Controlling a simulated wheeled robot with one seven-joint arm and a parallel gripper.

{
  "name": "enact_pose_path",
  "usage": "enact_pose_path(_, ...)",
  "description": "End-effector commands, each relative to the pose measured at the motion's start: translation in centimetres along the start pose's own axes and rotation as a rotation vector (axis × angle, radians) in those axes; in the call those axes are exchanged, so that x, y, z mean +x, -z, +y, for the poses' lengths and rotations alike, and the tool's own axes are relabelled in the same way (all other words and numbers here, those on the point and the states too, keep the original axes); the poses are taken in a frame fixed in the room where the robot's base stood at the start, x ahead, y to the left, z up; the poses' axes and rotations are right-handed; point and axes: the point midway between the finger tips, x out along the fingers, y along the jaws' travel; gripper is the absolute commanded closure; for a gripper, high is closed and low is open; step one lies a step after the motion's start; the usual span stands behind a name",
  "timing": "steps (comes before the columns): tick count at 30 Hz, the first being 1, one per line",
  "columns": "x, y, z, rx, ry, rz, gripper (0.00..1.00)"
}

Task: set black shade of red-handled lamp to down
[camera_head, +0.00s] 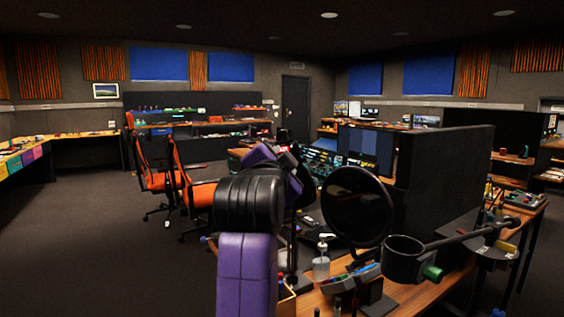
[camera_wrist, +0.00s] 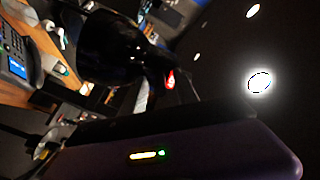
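In the wrist view a large glossy black shape, which looks like the lamp shade (camera_wrist: 112,45), fills the upper middle. A small red part (camera_wrist: 170,79) shows at its right end, perhaps the red handle. My gripper (camera_head: 291,165) is up at the shade in the head view, partly behind my own purple arm. There the red-handled lamp is mostly hidden, with a small red patch (camera_head: 283,149) beside the gripper. In the wrist view my purple gripper housing spans the bottom. The fingers are too dark to read, and I cannot tell whether they touch the shade.
A round black disc (camera_head: 354,206) and a dark shade with a green handle (camera_head: 405,259) on a long arm stand to the right. A clear pump bottle (camera_head: 321,262) stands on the wooden desk (camera_head: 408,296). A black partition (camera_head: 446,180) rises behind. Open floor lies left.

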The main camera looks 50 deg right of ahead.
Motion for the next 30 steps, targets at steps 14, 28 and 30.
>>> enact_pose_path(14,-6.6,-0.1,0.0,0.000,0.003,-0.001,0.64)
enact_pose_path(28,-7.7,0.0,0.0,0.000,0.001,0.000,0.64)
enact_pose_path(30,-7.7,0.0,0.0,0.000,0.001,0.000,0.64)
